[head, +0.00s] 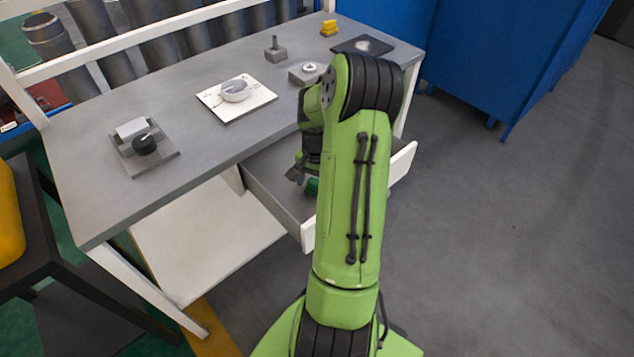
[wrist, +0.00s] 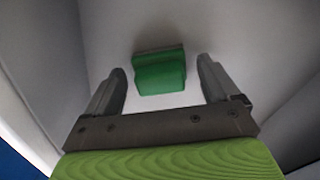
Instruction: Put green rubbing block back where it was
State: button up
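The green rubbing block (wrist: 160,72) lies on the pale floor of the open drawer. In the head view a small part of the green block (head: 312,186) shows inside the drawer (head: 270,190), below my gripper. My gripper (wrist: 161,85) is open above the drawer floor, and the block appears between and a little beyond its two fingers. The fingers do not touch the block. In the head view my gripper (head: 300,172) is partly hidden behind my arm, which also covers the right part of the drawer.
The grey workbench (head: 185,85) holds a white plate with a round part (head: 235,92), a grey fixture with a black knob (head: 144,143), small metal blocks (head: 275,50), a yellow item (head: 329,28) and a dark mat (head: 385,50). Drawer walls stand close around my gripper.

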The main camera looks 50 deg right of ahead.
aim_at(317, 182)
jog(key=w+a+r+n+h+p, duration=0.1)
jog(key=a+r+p, duration=0.15)
jog(key=r, duration=0.65)
jog(key=w+a+r+n+p, duration=0.1)
jog(key=a+r+n+p, duration=0.15)
jog(key=r, duration=0.55)
jog(key=a+r+n+t+h, duration=0.1)
jog(key=a+r+n, duration=0.15)
jog(key=a, duration=0.35)
jog(key=a+r+n+t, duration=0.1)
jog(key=a+r, duration=0.3)
jog(key=a, duration=0.2)
jog(key=s+a+r+n+t+y, duration=0.2)
jog(key=s+a+r+n+t, duration=0.1)
jog(key=s+a+n, duration=0.6)
jog(key=s+a, duration=0.2)
jog(key=a, duration=0.2)
jog(key=shift+a+t+b, duration=0.3)
jog(key=shift+a+b, duration=0.05)
jog(key=shift+b, duration=0.05)
jog(key=shift+w, duration=0.1)
